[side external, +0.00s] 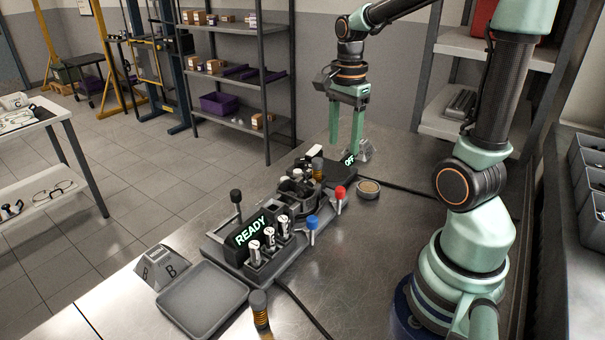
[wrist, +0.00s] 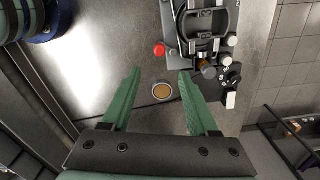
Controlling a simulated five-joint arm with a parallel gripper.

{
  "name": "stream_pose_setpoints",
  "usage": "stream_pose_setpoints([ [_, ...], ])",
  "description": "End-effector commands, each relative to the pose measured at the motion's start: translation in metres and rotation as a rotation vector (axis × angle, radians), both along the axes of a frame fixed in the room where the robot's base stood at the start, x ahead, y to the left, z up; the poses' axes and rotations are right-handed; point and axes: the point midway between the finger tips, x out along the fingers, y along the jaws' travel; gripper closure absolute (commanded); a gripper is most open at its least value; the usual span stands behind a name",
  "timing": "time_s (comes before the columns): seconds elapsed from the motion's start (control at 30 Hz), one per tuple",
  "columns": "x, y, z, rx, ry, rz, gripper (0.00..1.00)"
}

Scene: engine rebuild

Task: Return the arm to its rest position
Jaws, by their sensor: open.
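My gripper (side external: 345,122) hangs from my arm above the far end of the metal workbench (side external: 375,235), with its green fingers pointing down. In the wrist view my gripper (wrist: 158,85) shows its two fingers spread apart with nothing between them. A small round tin with a tan top (side external: 368,188) stands on the bench below and to the right of the fingers. In the wrist view the tin (wrist: 162,91) appears between the fingers but lies lower, on the bench.
An engine fixture (side external: 295,200) runs along the bench, with a lit READY display (side external: 250,231), an OFF display (side external: 349,159), and red (side external: 339,193) and blue (side external: 311,223) knobs. Shelves (side external: 236,75) stand behind.

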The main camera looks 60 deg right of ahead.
Motion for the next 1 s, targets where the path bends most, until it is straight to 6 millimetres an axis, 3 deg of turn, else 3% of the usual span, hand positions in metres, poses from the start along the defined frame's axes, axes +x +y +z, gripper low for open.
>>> stream_pose_setpoints([
  [0.17,0.003,0.014,0.007,-0.022,-0.041,0.158,0.40],
  [0.5,0.003,0.094,0.036,-0.226,-0.252,1.138,0.40],
  [0.7,-0.003,0.128,0.044,-0.374,-0.328,1.587,0.40],
  [0.83,-0.005,0.138,0.046,-0.429,-0.347,1.726,0.40],
  [1.0,-0.006,0.140,0.046,-0.445,-0.350,1.768,0.40],
])
